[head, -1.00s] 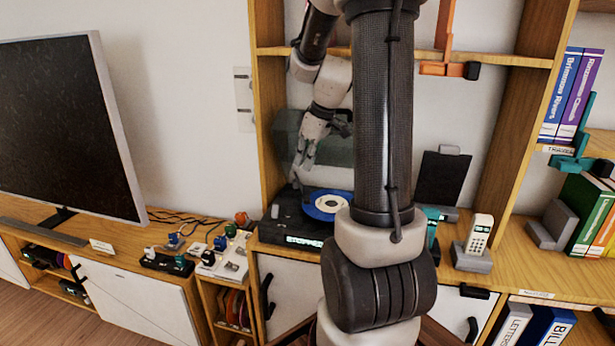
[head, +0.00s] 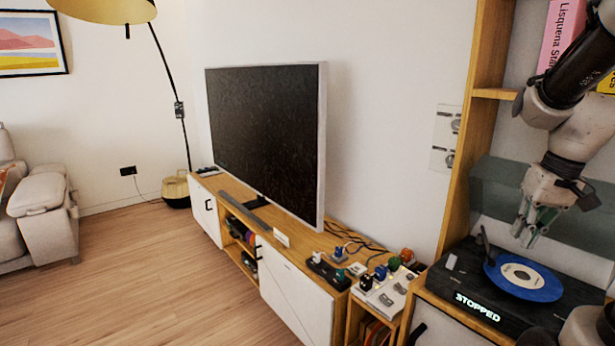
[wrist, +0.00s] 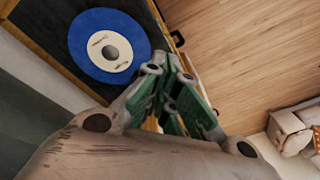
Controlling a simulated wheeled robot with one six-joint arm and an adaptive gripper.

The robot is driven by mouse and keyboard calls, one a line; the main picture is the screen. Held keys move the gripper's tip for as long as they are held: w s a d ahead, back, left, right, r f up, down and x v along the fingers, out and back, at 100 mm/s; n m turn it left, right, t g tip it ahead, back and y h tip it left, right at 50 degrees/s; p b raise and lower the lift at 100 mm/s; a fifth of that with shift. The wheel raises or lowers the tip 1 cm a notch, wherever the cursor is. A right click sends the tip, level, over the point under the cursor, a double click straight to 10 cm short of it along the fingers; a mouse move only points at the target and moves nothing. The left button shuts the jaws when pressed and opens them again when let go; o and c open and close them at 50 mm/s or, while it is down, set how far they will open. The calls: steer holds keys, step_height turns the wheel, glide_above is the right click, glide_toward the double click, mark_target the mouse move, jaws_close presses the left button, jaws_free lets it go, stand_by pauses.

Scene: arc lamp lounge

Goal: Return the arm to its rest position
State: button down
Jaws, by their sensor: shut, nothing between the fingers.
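My gripper (head: 531,221) hangs from my arm at the right of the head view, fingers pointing down, just above a record player. It is shut and holds nothing. In the wrist view my gripper (wrist: 187,115) shows its green-padded fingers, apart from the record. The blue record (head: 524,277) with a pale label lies flat on the black record player (head: 455,274), whose display reads STOPPED. The record also shows in the wrist view (wrist: 80,42). The rest of my arm leaves the head view at the upper right.
A wooden shelf upright (head: 466,160) and the raised tinted lid (head: 492,190) stand close to my gripper. A television (head: 265,135) stands on the low cabinet (head: 290,283) with small items. The wooden floor (head: 150,270) at left is clear.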

steer(key=s+a+r+t, duration=0.1)
steer(key=s+a+r, duration=0.2)
steer(key=s+a, duration=0.1)
steer(key=s+a+r+n+t+h, duration=0.1)
steer(key=s+a+r+t, duration=0.1)
steer(key=s, duration=0.4)
steer(key=shift+s+a+r, duration=0.3)
steer(key=shift+a+r, duration=0.15)
steer(key=shift+a, duration=0.45)
stand_by(0.9)
